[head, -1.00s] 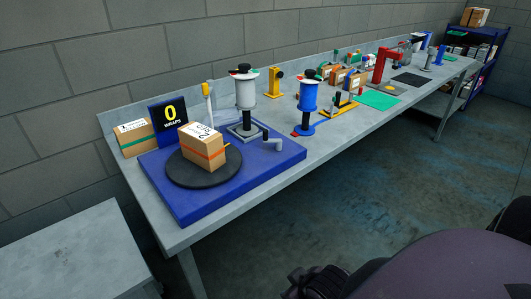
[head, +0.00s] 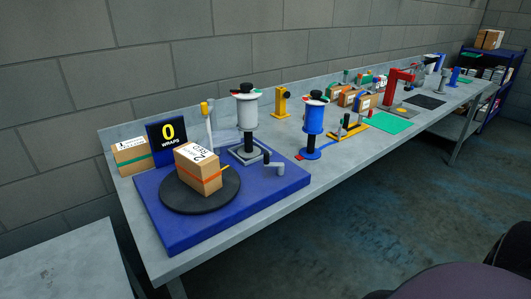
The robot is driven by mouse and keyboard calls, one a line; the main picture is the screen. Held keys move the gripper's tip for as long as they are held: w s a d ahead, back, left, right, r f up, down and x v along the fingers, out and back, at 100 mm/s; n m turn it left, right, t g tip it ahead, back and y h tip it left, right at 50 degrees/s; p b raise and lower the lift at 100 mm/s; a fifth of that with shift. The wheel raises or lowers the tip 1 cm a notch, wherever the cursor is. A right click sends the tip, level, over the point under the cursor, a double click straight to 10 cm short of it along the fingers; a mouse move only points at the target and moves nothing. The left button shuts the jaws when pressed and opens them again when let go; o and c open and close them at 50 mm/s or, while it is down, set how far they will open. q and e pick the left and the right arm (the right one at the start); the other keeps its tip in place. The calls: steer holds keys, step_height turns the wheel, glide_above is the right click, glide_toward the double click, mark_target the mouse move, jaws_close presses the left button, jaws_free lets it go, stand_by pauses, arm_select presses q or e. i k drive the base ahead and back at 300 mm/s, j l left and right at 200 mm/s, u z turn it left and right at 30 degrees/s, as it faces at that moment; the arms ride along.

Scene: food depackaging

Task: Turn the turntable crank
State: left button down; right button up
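The round black turntable (head: 175,200) lies flat on a blue base (head: 240,212) at the near left end of the bench. A cardboard box with an orange-red band (head: 199,170) stands on the turntable. A grey crank (head: 272,166) with an upright knob sits on the base to the right of the turntable. A grey post with a white film roll (head: 247,113) stands behind the crank. Neither of my grippers shows in the head view.
A second box (head: 130,156) lies left of the sign. A blue roll stand (head: 314,125), a yellow fixture (head: 281,102), a green mat (head: 389,122) and a red fixture (head: 398,84) stand along the bench (head: 340,158). Blue shelves (head: 492,72) stand at the far right. The floor in front is clear.

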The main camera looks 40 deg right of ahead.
mark_target(280, 165)
steer(key=l+u, duration=0.25)
steer(key=l, duration=0.6)
steer(key=l+u, duration=0.25)
steer(key=l, duration=0.6)
